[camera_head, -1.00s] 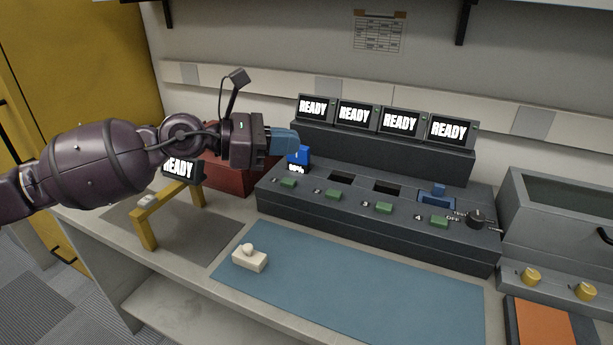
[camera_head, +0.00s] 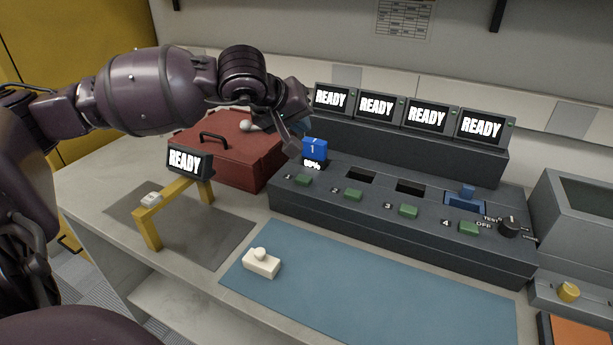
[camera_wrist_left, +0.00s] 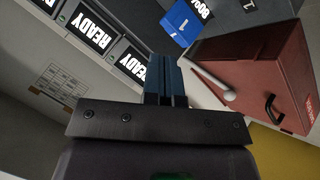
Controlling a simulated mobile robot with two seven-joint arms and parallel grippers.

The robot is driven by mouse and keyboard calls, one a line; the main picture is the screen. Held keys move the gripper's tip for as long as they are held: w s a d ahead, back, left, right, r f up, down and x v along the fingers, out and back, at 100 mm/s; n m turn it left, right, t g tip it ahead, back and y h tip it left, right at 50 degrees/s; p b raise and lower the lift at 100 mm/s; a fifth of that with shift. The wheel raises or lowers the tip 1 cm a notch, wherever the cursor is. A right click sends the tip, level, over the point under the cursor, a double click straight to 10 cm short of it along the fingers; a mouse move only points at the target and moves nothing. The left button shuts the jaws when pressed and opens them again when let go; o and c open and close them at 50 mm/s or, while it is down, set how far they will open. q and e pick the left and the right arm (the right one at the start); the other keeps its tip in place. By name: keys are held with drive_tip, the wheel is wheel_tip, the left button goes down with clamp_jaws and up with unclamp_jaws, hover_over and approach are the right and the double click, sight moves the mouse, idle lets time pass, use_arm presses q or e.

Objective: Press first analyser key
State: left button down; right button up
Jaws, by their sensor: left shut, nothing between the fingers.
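The dark analyser bank (camera_head: 400,240) has a row of green keys along its front. The first green key (camera_head: 303,180), at the left end, is uncovered in the head view. A blue battery marked 1 (camera_head: 315,149) stands in the slot behind it, above a small percent display (camera_head: 312,165). It also shows in the left wrist view (camera_wrist_left: 182,22). My left gripper, with its blue fingers shut and empty (camera_wrist_left: 165,62), is up behind and left of the battery, above the key's level and apart from it. Its fingers are mostly hidden in the head view. My right gripper is out of view.
Several READY screens (camera_head: 376,106) stand behind the bank. A red case (camera_head: 225,155) is left of it. A yellow stand (camera_head: 175,205) with a READY screen is at front left. A white block (camera_head: 261,264) lies on the blue mat (camera_head: 380,290). A knob (camera_head: 509,227) is at the bank's right.

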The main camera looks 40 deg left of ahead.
use_arm(q)
drive_tip(key=shift+f, duration=0.1)
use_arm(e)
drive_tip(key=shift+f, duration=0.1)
use_arm(q)
drive_tip(key=b, duration=0.2)
hover_over(301, 177)
wheel_tip(301, 177, down, 7)
drive_tip(key=shift+r, duration=0.1)
drive_tip(key=shift+f, duration=0.95)
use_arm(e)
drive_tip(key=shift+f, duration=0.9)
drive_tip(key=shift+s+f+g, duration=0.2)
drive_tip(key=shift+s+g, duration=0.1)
use_arm(q)
drive_tip(key=shift+f, duration=0.2)
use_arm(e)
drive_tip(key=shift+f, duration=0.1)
use_arm(q)
drive_tip(key=shift+f, duration=0.25)
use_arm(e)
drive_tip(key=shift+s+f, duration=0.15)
